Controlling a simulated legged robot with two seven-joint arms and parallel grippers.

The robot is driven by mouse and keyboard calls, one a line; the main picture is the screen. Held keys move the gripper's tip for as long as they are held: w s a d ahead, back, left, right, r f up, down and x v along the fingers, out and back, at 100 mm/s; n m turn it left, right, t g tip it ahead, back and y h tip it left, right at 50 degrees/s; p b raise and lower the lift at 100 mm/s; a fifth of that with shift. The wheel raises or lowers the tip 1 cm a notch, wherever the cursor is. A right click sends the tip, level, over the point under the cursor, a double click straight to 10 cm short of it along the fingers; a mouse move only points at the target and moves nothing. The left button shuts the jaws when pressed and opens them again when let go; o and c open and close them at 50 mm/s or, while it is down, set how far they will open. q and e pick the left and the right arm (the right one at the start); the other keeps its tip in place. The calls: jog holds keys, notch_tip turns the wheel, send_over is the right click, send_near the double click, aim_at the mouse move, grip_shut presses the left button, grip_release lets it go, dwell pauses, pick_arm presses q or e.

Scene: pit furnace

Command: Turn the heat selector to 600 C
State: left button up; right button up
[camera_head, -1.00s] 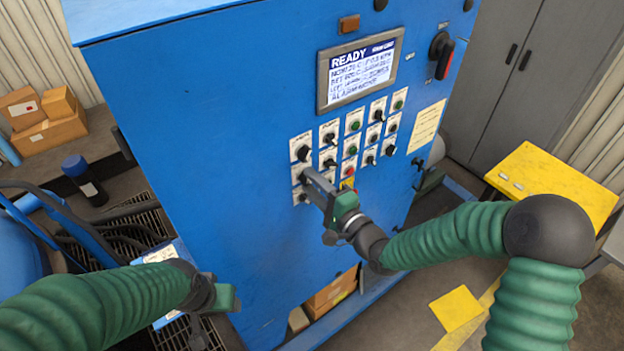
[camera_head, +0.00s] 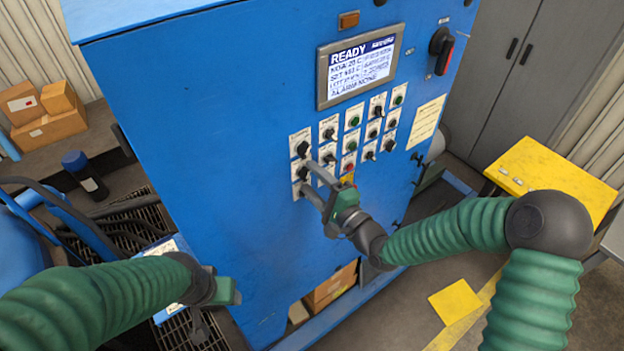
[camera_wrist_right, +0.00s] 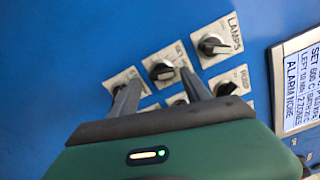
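The heat selector, a black knob on a white plate whose label begins "SET" (camera_wrist_right: 163,70), is in the middle of the row in the right wrist view. In the head view it appears to be the second knob (camera_head: 302,173) of the panel's left column. My right gripper (camera_head: 318,183) is open, its fingers apart, also in the right wrist view (camera_wrist_right: 160,90). The fingers straddle the line to the knob; contact cannot be told. The display (camera_wrist_right: 300,85) reads SET 600 C there; in the head view its digits (camera_head: 360,70) are blurred. My left gripper (camera_head: 225,291) hangs low left, fingers unclear.
The LAMPS knob (camera_wrist_right: 213,45) is beside the selector, with several knobs and buttons close by. A red-and-black switch (camera_head: 442,50) is at the panel's upper right. A yellow table (camera_head: 560,180) stands right; boxes (camera_head: 45,115) are at left.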

jog(key=shift+d, duration=0.1)
jog(key=p+v, duration=0.5)
jog(key=v, duration=1.2)
jog(key=shift+f, duration=0.2)
jog(key=shift+w, duration=0.2)
